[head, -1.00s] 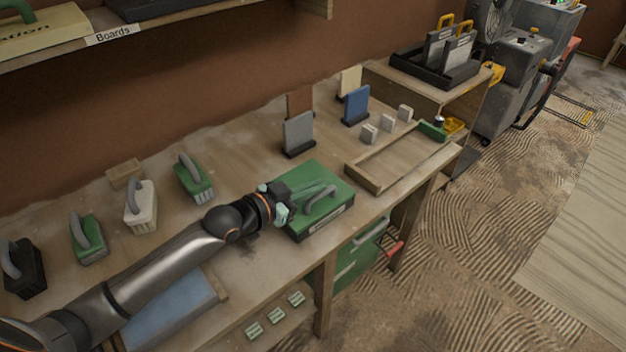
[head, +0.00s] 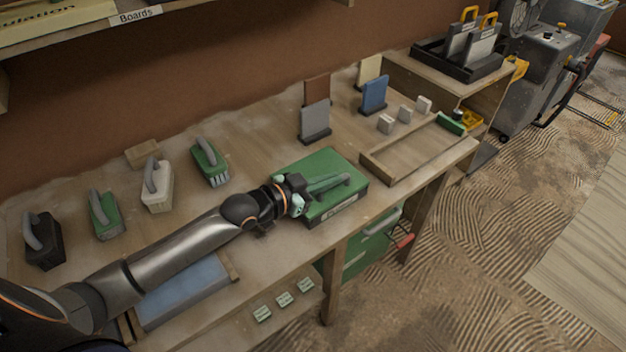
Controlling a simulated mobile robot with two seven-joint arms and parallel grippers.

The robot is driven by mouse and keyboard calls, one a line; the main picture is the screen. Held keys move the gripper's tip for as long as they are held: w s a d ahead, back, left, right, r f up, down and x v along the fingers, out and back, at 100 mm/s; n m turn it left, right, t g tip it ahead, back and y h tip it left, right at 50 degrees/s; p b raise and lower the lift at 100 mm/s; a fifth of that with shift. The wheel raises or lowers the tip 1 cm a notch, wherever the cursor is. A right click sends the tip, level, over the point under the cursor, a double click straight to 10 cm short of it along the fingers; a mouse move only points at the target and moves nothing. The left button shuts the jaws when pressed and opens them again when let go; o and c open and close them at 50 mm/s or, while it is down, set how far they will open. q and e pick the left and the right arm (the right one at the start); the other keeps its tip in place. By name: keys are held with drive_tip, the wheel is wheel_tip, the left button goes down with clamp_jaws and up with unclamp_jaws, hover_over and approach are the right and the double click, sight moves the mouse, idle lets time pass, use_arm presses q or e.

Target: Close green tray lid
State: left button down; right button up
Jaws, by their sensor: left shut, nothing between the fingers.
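The green tray (head: 347,208) sits on the workbench, with a label on its front side. Its green lid (head: 320,163) lies flat on top and looks shut, with a grey handle (head: 347,180) on it. My left gripper (head: 328,183) reaches in from the left, over the lid and close beside the handle. Its fingers are shut and empty, and they hide part of the lid and handle. I cannot tell whether they touch the lid. My right gripper is not in view.
Several handled brushes or tools, one a green one (head: 209,162), stand left along the bench. Upright boards, one a blue one (head: 374,95), stand behind the tray. A shallow wooden frame (head: 378,174) lies to its right. A blue tray (head: 185,290) sits below my arm.

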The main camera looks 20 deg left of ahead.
use_arm(q)
drive_tip(key=s+a+r+p, duration=0.3)
drive_tip(key=s+r, duration=0.3)
drive_tip(key=s, duration=0.3)
drive_tip(key=shift+a, duration=0.4)
drive_tip(key=s+f+g+y, duration=0.1)
drive_tip(key=s+f, duration=0.1)
drive_tip(key=s+d+f+n+g+y, duration=0.1)
drive_tip(key=s+f, duration=0.2)
drive_tip(key=s+d+f+n+g+y, duration=0.1)
drive_tip(key=s+f+g, duration=0.1)
drive_tip(key=s+f, duration=0.1)
drive_tip(key=shift+s+d+f+y, duration=0.15)
drive_tip(key=shift+d+y, duration=0.05)
drive_tip(key=shift+y, duration=0.1)
drive_tip(key=s+a+f+n+g+y, duration=0.1)
drive_tip(key=s+f+n+g+y, duration=0.15)
drive_tip(key=s, duration=0.35)
drive_tip(key=s+a+f+n+g+y, duration=0.1)
drive_tip(key=s+g, duration=0.2)
drive_tip(key=s, duration=0.4)
drive_tip(key=w+d+f+t+h, duration=0.1)
drive_tip(key=w+d+f+t, duration=0.1)
drive_tip(key=f, duration=0.3)
drive_tip(key=w+d+f+t+h, duration=0.1)
drive_tip(key=w+d+f+t, duration=0.1)
drive_tip(key=f, duration=0.4)
drive_tip(key=shift+w+f+m+t, duration=0.2)
drive_tip(key=shift+w+m+t, duration=0.15)
drive_tip(key=shift+t, duration=0.3)
